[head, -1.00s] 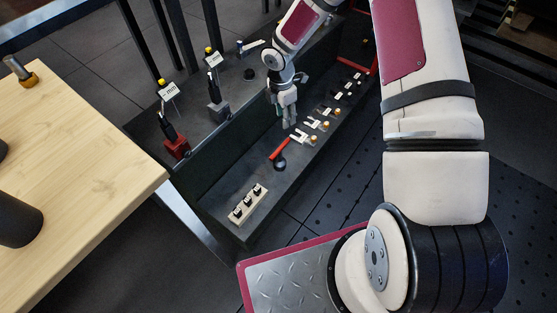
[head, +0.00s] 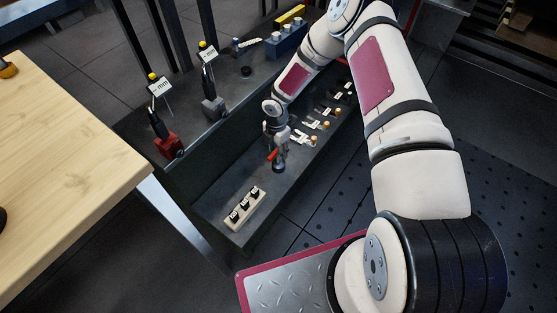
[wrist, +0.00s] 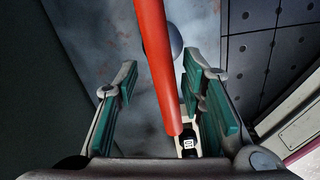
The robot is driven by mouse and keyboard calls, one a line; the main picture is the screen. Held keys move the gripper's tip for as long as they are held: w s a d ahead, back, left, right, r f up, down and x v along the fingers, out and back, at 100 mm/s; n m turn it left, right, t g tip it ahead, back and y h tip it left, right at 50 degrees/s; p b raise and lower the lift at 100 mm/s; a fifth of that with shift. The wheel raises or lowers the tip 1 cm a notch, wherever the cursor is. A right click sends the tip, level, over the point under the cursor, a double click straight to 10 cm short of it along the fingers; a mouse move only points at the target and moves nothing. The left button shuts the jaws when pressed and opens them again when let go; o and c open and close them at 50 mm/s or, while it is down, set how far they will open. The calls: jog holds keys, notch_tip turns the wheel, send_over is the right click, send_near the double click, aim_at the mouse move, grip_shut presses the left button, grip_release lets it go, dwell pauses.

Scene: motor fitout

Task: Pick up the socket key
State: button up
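The likely socket key, a red bar (head: 272,155) with a dark round part at one end, is on the lower grey shelf (head: 215,195). In the head view my gripper (head: 279,160) is low over it and hides most of it. In the wrist view the red bar (wrist: 158,70) runs between the two teal-padded fingers of my gripper (wrist: 160,92), with a grey round part behind it. The fingers stand apart, with gaps on both sides of the bar. I cannot tell whether the bar is raised off the shelf.
A pale block (head: 236,220) with three black pieces stands at the shelf's near end. Small labelled parts (head: 302,138) line its right edge. The upper ledge holds a red-based tool (head: 168,146) and a grey-based tool (head: 213,107). A wooden table (head: 70,160) is at left.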

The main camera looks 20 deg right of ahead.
jog(key=f, duration=0.1)
jog(key=f+b, duration=0.1)
jog(key=f, duration=0.1)
jog(key=f+b, duration=0.1)
jog(key=f, duration=0.1)
jog(key=shift+d+f, duration=0.1)
jog(key=shift+d, duration=0.25)
grip_shut()
